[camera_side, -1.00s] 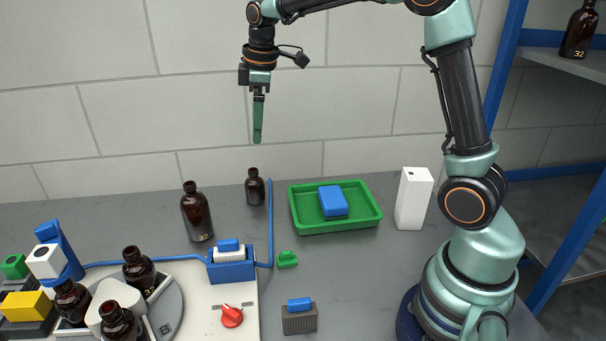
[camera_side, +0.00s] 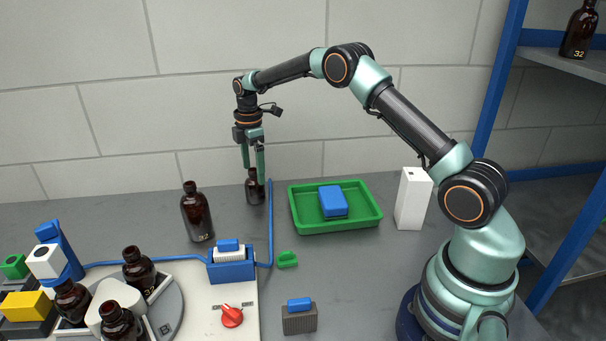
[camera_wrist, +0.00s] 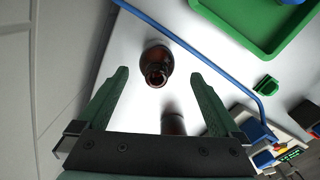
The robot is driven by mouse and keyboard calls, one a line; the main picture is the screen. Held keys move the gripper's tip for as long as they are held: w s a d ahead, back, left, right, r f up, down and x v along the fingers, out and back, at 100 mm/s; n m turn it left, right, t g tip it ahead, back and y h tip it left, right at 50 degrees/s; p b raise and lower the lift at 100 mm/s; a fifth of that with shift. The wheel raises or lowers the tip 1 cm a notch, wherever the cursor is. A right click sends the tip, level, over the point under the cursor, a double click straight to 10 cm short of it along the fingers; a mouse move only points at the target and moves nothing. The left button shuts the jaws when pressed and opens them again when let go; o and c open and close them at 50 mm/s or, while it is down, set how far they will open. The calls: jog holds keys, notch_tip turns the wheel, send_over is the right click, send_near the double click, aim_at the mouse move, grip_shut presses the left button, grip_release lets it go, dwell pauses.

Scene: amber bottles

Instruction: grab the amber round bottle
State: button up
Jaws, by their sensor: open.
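The small round amber bottle (camera_side: 252,192) stands upright at the back of the grey table, left of the blue cable. My gripper (camera_side: 254,176) is open and points down over it, fingertips about neck height in the side view. One finger partly covers the bottle's neck and shoulder there. In the wrist view the bottle (camera_wrist: 156,68) shows from above, mouth up, in the gap between my fingertips (camera_wrist: 158,73), with visible space on both sides. Contact is not seen. A taller amber bottle (camera_side: 197,216) stands to the left and nearer the side camera.
The blue cable (camera_side: 270,225) runs close by on the right. The green tray (camera_side: 340,225) with a blue block (camera_side: 333,201) is further right. A blue holder (camera_side: 232,271) stands in front. More amber bottles (camera_side: 139,268) stand front left. The wall is behind.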

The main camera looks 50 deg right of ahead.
aim_at(255, 186)
jog(key=shift+w+d+f, duration=0.1)
jog(key=shift+f, duration=1.6)
jog(key=shift+w+d+f, duration=0.1)
jog(key=shift+f, duration=1.6)
jog(key=c, duration=1.5)
jog(key=shift+o, duration=0.2)
jog(key=shift+r, duration=0.1)
